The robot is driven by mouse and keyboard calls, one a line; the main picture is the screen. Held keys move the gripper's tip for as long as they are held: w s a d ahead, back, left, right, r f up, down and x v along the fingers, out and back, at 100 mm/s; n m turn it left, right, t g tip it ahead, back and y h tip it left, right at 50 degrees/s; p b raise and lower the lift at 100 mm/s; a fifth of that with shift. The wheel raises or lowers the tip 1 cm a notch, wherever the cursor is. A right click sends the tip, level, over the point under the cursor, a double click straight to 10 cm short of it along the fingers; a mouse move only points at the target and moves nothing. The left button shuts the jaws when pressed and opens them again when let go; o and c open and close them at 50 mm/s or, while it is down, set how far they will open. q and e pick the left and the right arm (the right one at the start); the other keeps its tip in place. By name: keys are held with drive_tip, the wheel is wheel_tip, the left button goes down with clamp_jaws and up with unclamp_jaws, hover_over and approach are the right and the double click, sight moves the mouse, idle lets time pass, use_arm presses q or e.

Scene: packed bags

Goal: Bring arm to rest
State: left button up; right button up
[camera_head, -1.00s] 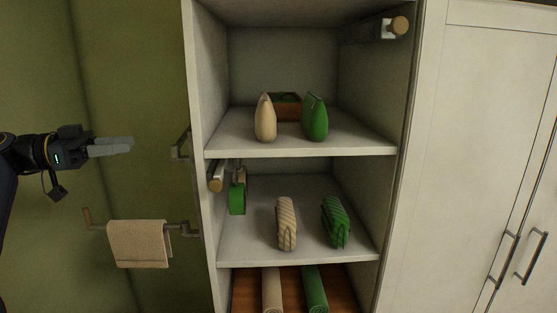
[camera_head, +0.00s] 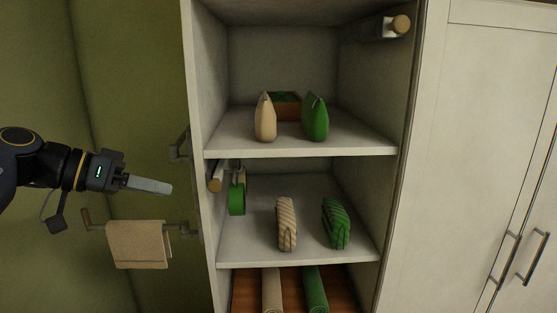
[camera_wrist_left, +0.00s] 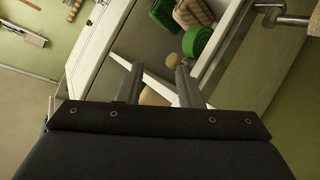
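My left gripper (camera_head: 150,185) reaches in from the left of the head view. It is left of the open shelf unit (camera_head: 202,180), in front of the green wall and above the hanging beige towel (camera_head: 137,246). In the left wrist view its two fingers (camera_wrist_left: 158,82) stand apart, with nothing seen held between them. My right gripper is not in view.
The upper shelf holds a beige bag (camera_head: 265,118), a green bag (camera_head: 315,118) and a brown box. Rolls lie below. White cabinet doors (camera_head: 480,140) stand right.

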use_arm(q)
drive_tip(key=s+d+f+n+y, duration=0.1)
drive_tip(key=s+f+n+y, duration=0.6)
drive_tip(key=s+f, duration=1.8)
wheel_tip(320, 180, down, 3)
drive_tip(key=shift+s+d+f+n+y, duration=0.1)
drive_tip(key=shift+s+d+n+y, duration=0.2)
drive_tip(key=shift+n, duration=0.6)
drive_tip(key=shift+w+d, duration=0.1)
